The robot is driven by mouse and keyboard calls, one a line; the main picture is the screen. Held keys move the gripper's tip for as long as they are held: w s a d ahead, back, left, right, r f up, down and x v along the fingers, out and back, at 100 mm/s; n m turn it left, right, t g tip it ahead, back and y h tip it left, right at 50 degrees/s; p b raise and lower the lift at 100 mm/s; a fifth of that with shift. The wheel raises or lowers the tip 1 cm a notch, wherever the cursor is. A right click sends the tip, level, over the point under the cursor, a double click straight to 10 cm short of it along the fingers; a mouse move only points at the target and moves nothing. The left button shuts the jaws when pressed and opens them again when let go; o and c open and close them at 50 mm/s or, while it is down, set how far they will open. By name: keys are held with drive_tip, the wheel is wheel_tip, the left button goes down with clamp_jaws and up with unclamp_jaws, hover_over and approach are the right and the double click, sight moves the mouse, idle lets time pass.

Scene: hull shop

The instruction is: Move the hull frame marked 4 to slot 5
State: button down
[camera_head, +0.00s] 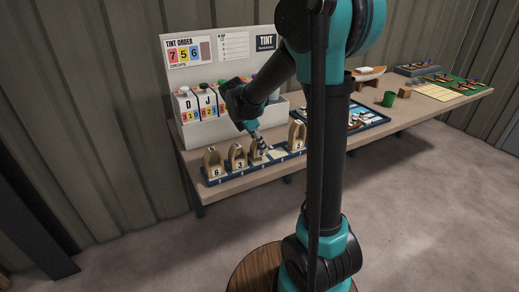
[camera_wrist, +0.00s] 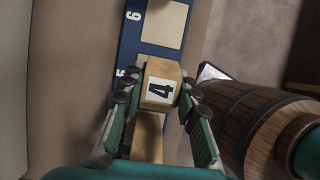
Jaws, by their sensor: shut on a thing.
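The wooden hull frame marked 4 (camera_wrist: 160,84) is between the fingers of my gripper (camera_wrist: 153,98), which is shut on it. In the head view my gripper (camera_head: 256,138) is low over the blue slotted rack (camera_head: 224,178), with the held frame at rack level. I cannot tell whether it is seated or just above the rack. In the wrist view a bare cream pad (camera_wrist: 165,22) beside the label 6 lies beyond the held frame; a partly hidden label, likely 5 (camera_wrist: 121,73), is beside the frame. Another pale wooden part (camera_wrist: 148,136) shows below it.
Arched frames marked 6 (camera_head: 214,165) and 3 (camera_head: 237,157) stand left of my gripper, and one that looks marked 5 (camera_head: 297,137) stands to its right. Tint dispensers (camera_head: 186,106) stand behind the rack. A barrel (camera_wrist: 255,125) shows in the wrist view.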

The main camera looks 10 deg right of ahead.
drive_tip(key=shift+f, duration=1.2)
drive_tip(key=shift+f, duration=0.15)
drive_tip(key=c, duration=1.1)
unclamp_jaws()
drive_tip(key=shift+c, duration=0.2)
drive_tip(key=v, duration=1.2)
drive_tip(key=s+d+f+m+t+y, duration=0.1)
drive_tip(key=s+d+f+m+y, duration=0.1)
drive_tip(key=s+d+f+m, duration=0.2)
drive_tip(key=s+d+f+m+t+y, duration=0.1)
drive_tip(key=s+d+f+m, duration=0.3)
drive_tip(key=s+f+m, duration=0.7)
drive_tip(key=s+m+y, duration=0.1)
drive_tip(key=s+m, duration=0.4)
drive_tip(key=m, duration=0.1)
drive_tip(key=shift+s+d+f+m+t, duration=0.25)
drive_tip(key=shift+s+m+t, duration=0.05)
drive_tip(key=shift+t, duration=0.1)
